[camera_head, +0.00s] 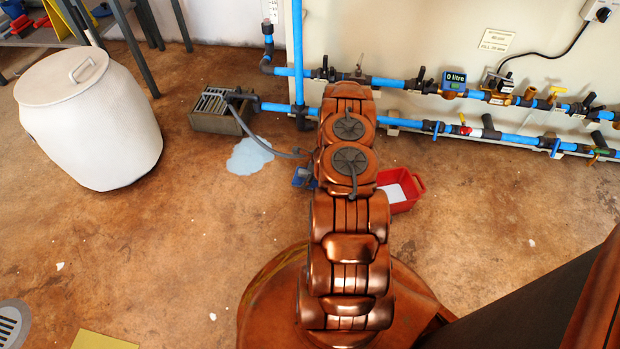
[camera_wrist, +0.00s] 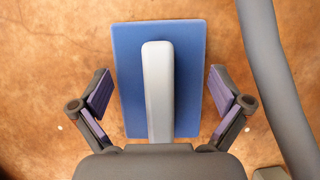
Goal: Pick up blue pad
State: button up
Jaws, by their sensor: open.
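The blue pad (camera_wrist: 190,60) lies on the brown floor in the wrist view, a flat blue rectangle with a raised pale grey handle (camera_wrist: 158,90) along its middle. My gripper (camera_wrist: 160,88) is open, with one purple-lined finger on each side of the pad and the handle between them. The fingers appear apart from the handle; their height above the floor is hard to tell. In the head view, a small blue piece (camera_head: 301,178), likely the pad's edge, shows left of my arm. My arm hides the rest of it and my gripper.
A red tray (camera_head: 404,190) with pale contents sits right of my arm. A pale blue puddle (camera_head: 248,156) and a grated drain box (camera_head: 212,110) are to the left. A white barrel (camera_head: 90,125) stands farther left. Blue pipes (camera_head: 400,83) run along the wall.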

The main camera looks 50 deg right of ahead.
jog(key=shift+f, duration=0.25)
jog(key=shift+c, duration=0.3)
jog(key=c, duration=0.7)
jog(key=shift+c, duration=0.2)
jog(key=shift+r, duration=0.25)
notch_tip(320, 180, up, 4)
jog(key=shift+r+p, duration=0.1)
jog(key=shift+p, duration=1.1)
jog(key=s+a+p, duration=0.1)
jog(key=s+a, duration=0.1)
jog(key=s, duration=0.2)
jog(key=s+a+p, duration=0.1)
jog(key=s+a, duration=0.2)
jog(key=s, duration=0.2)
jog(key=s+a+r+p, duration=0.1)
jog(key=s+a, duration=0.1)
jog(key=s, duration=0.3)
jog(key=shift+s+a, duration=0.1)
jog(key=shift+a, duration=0.1)
